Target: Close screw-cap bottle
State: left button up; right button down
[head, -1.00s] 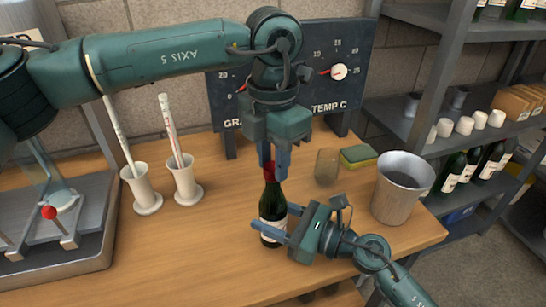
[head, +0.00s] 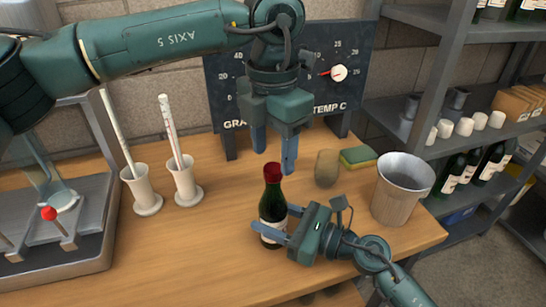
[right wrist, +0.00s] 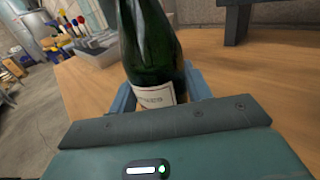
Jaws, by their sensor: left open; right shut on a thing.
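A dark green wine bottle (head: 271,207) with a white label stands upright on the wooden table. A red cap (head: 273,172) sits on its neck. My right gripper (head: 270,228) is shut on the bottle's lower body; the bottle also shows between the fingers in the right wrist view (right wrist: 150,55), with its top out of frame. My left gripper (head: 273,160) is open, fingers pointing down, above and slightly behind the cap and apart from it. Whether the cap is fully tight cannot be told.
A metal bucket (head: 402,190) stands right of the bottle. Two white holders with rods (head: 186,184) stand left, near a grey tray machine (head: 95,245). A gauge board (head: 300,75) is behind.

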pick_arm(q)
notch_tip(320, 180, up, 10)
jog(key=shift+f, duration=0.25)
pick_arm(e)
jog(key=c, duration=0.6)
grip_release()
jog(key=b+v, duration=0.3)
jog(key=v, duration=0.9)
jog(key=shift+s+d+f, duration=0.1)
jog(key=shift+d, duration=0.1)
pick_arm(q)
notch_tip(320, 180, down, 3)
jog(key=shift+f, duration=0.15)
pick_arm(e)
jog(key=shift+s+d, duration=0.15)
jog(key=shift+d, duration=0.2)
